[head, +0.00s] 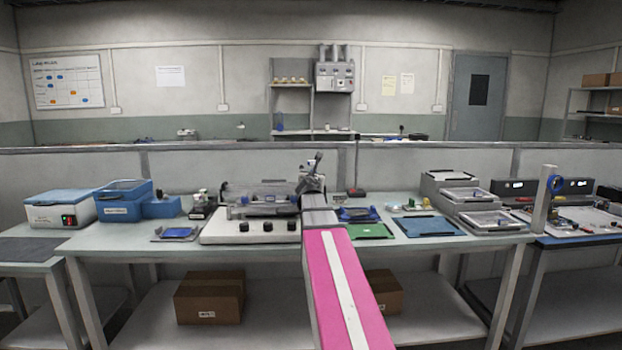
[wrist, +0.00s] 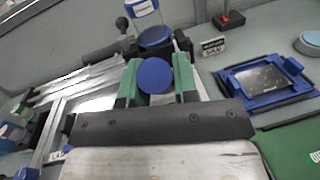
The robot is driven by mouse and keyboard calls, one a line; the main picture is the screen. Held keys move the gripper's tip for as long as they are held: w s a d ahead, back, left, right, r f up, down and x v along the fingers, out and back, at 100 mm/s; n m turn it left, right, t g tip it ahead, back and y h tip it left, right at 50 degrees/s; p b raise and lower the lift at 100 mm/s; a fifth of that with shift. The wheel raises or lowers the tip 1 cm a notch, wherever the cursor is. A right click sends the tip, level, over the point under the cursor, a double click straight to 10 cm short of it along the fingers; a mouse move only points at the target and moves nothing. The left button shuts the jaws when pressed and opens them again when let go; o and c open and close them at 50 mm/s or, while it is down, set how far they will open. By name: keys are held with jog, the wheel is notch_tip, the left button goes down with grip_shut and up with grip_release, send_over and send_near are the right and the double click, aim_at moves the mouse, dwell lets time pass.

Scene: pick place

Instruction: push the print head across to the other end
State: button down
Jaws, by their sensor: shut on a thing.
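The printing machine (head: 250,231) is a pale box with several dark knobs on its front, standing on the middle bench. Its silver rails (wrist: 75,82) run off to the left in the wrist view. The print head (wrist: 182,43), a dark carriage, is at the machine's right end, largely hidden behind my gripper. My gripper (wrist: 155,80) has its green fingers closed either side of a round blue knob (wrist: 154,75), which appears to belong to the print head. In the head view my gripper (head: 312,182) covers that end of the machine.
Right of the machine are a blue fixture (head: 358,214), a green mat (head: 370,231) and a small red-buttoned box (wrist: 230,18). A blue tray (head: 178,233) and blue bins (head: 123,195) stand to its left. A clear cup with a blue base (wrist: 150,22) rises behind the knob.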

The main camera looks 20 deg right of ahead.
jog(key=shift+s+d, duration=0.1)
jog(key=shift+d, duration=0.1)
jog(key=c, duration=0.9)
grip_release()
jog(key=shift+d, duration=0.15)
jog(key=shift+s, duration=0.1)
jog(key=v, duration=1)
jog(key=shift+s+a, duration=0.25)
jog(key=shift+s, duration=0.05)
